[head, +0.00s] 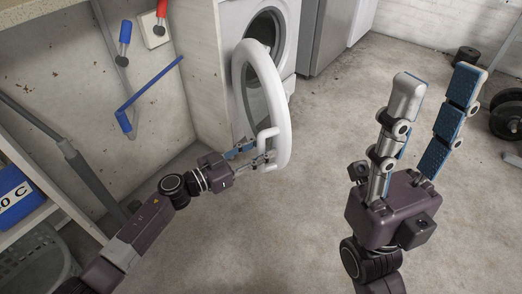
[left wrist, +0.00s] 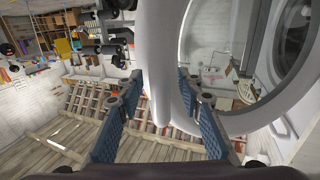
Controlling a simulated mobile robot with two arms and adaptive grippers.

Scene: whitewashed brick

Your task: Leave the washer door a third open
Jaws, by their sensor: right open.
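The white washer (head: 234,20) stands against the wall at the top middle of the head view, with its round drum opening (head: 266,30) exposed. Its round door (head: 281,95), a thick white ring with a glass middle, stands swung well out from the front. A white bar handle (head: 266,133) sits on the door's rim. My left gripper (head: 255,156) is at this handle. In the left wrist view its blue-padded fingers (left wrist: 160,100) are spread on either side of the handle (left wrist: 162,60); firm contact is not visible. My right gripper (head: 435,105) is open and empty, away from the door.
A grey cabinet (head: 326,38) stands right of the washer. Weights (head: 507,118) lie on the floor at far right. A shelf with a blue box (head: 15,195) and a basket (head: 35,262) are at left, near grey and blue pipes (head: 150,82). The middle floor is clear.

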